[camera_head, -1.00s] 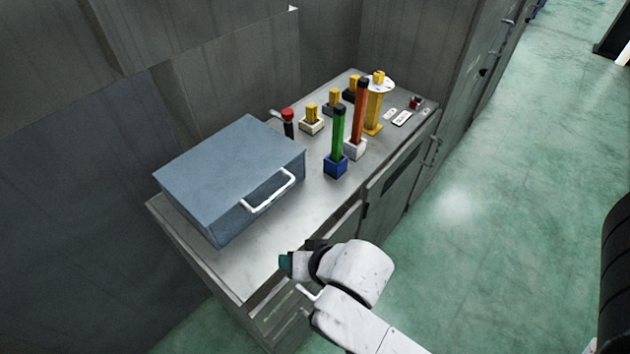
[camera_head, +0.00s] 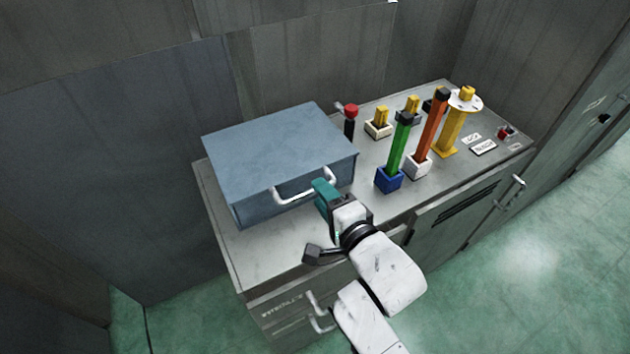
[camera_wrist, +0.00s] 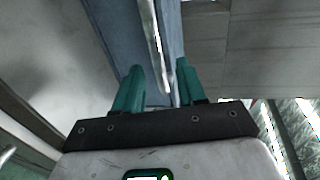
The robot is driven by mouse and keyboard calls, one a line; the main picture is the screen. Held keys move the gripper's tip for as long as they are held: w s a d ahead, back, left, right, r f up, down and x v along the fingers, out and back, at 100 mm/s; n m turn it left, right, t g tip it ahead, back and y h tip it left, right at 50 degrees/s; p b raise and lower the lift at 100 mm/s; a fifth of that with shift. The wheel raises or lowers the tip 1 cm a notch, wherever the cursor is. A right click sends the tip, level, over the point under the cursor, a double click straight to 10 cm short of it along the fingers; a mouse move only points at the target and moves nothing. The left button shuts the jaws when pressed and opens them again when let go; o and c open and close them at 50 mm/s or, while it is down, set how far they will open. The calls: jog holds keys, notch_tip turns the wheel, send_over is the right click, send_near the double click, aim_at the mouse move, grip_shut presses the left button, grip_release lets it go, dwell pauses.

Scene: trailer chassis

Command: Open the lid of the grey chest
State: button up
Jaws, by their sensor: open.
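The grey chest (camera_head: 275,150) is a blue-grey box on the cabinet top, with its lid closed. A white bar handle (camera_head: 290,195) is on its front face. My gripper (camera_head: 323,191) is at the right end of this handle. In the wrist view, my gripper (camera_wrist: 158,85) has its teal fingers apart, with the white handle (camera_wrist: 158,50) running between and beyond them. The chest's blue-grey surface (camera_wrist: 130,40) shows behind the handle there. I cannot tell whether a finger touches the handle.
The cabinet top (camera_head: 270,245) is bare in front of the chest. To the chest's right stand a red-knobbed lever (camera_head: 350,118), a green lever (camera_head: 400,145), an orange lever (camera_head: 431,130) and a yellow post (camera_head: 452,130). A wall (camera_head: 170,190) stands behind and left.

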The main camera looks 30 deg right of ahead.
jog(key=x, duration=0.5)
jog(key=shift+p, duration=0.3)
jog(key=shift+s+f, duration=0.1)
jog(key=shift+f, duration=0.05)
jog(key=c, duration=0.7)
grip_shut()
jog(key=shift+f, duration=0.1)
